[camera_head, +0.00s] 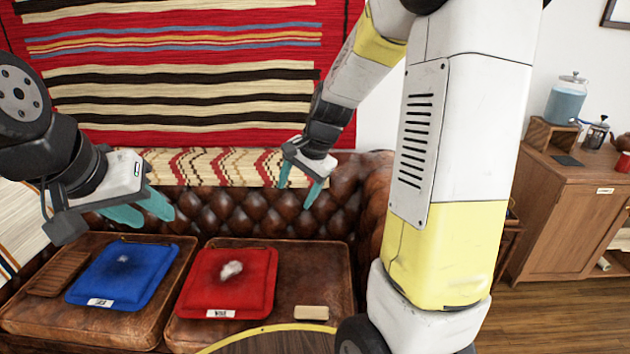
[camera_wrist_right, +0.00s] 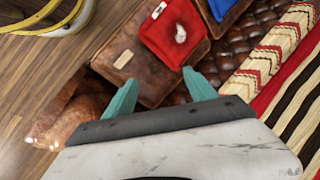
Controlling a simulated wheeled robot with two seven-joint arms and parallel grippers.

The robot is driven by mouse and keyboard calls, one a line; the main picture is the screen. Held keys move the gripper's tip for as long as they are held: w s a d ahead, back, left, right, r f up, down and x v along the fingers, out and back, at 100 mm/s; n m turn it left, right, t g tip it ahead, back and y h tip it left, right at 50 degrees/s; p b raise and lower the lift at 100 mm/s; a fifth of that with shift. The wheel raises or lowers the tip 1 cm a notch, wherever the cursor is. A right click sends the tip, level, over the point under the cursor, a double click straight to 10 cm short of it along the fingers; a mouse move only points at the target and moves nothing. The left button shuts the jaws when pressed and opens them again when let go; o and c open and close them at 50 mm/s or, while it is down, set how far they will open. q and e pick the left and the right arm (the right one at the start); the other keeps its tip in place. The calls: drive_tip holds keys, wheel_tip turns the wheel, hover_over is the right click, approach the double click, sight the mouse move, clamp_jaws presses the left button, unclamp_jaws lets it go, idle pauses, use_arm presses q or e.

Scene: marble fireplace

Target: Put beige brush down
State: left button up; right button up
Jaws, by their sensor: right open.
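A small beige brush (camera_head: 311,313) lies flat on the brown leather sofa seat, to the right of the red cushion. It also shows in the right wrist view (camera_wrist_right: 123,59). My right gripper (camera_head: 298,194) is open and empty, above and behind the brush, near the sofa back. Its two teal fingers are well apart in the right wrist view (camera_wrist_right: 161,88). My left gripper (camera_head: 155,217) hangs over the left part of the sofa, with its teal fingers apart and nothing seen between them.
The red cushion (camera_head: 205,290) and blue cushion (camera_head: 145,285) lie on the seat, each with a pale fluffy clump. A brown slatted item (camera_head: 58,273) lies at far left. A round yellow-rimmed table edge (camera_head: 265,329) is in front. A wooden cabinet (camera_head: 565,215) stands right.

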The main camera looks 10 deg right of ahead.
drive_tip(key=s+d+r+n+t, duration=0.1)
drive_tip(key=s+r+n, duration=0.3)
drive_tip(key=s, duration=0.6)
drive_tip(key=s+d+r+n+t, duration=0.1)
drive_tip(key=s+r+n, duration=0.4)
drive_tip(key=s+r, duration=0.3)
drive_tip(key=shift+s+r+n+t+h, duration=0.2)
drive_tip(key=shift+s+n+t+h, duration=0.15)
drive_tip(key=shift+s, duration=0.8)
drive_tip(key=shift+o, duration=0.4)
